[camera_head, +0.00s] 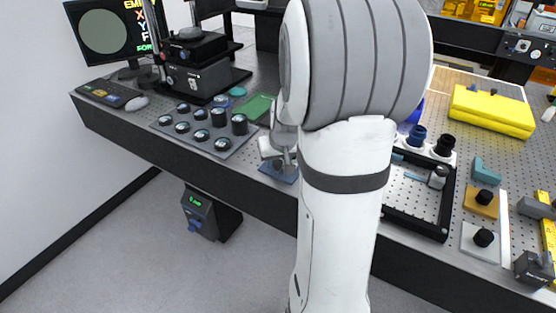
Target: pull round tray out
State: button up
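The black interferometer unit (197,78) stands on the bench at the upper left, beside a monitor (103,34). A round dark part (191,44) sits on top of the unit. It looks like the round tray, but it is small and I cannot tell how far in or out it sits. My white and grey arm rises through the middle of the picture, and its large elbow covers part of the bench behind.
A grey plate with several dark round pieces (202,134) lies in front of the unit. A keyboard (108,93) and mouse (137,103) are left of it. A green mat (254,107) lies to its right. A black tray (436,212) and yellow case (491,111) are right of my arm.

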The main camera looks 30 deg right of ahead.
jog(key=shift+o, duration=1.3)
jog(key=shift+r, duration=0.1)
jog(key=v, duration=0.7)
jog(key=shift+s+r, duration=0.2)
jog(key=shift+r, duration=0.05)
jog(key=shift+a, duration=0.1)
jog(key=s+a+n+g+y, duration=0.1)
jog(key=s+a+n, duration=0.2)
jog(key=s+a, duration=1.2)
jog(key=shift+a+r+g, duration=0.25)
jog(key=shift+a+g, duration=0.05)
jog(key=shift+a, duration=0.45)
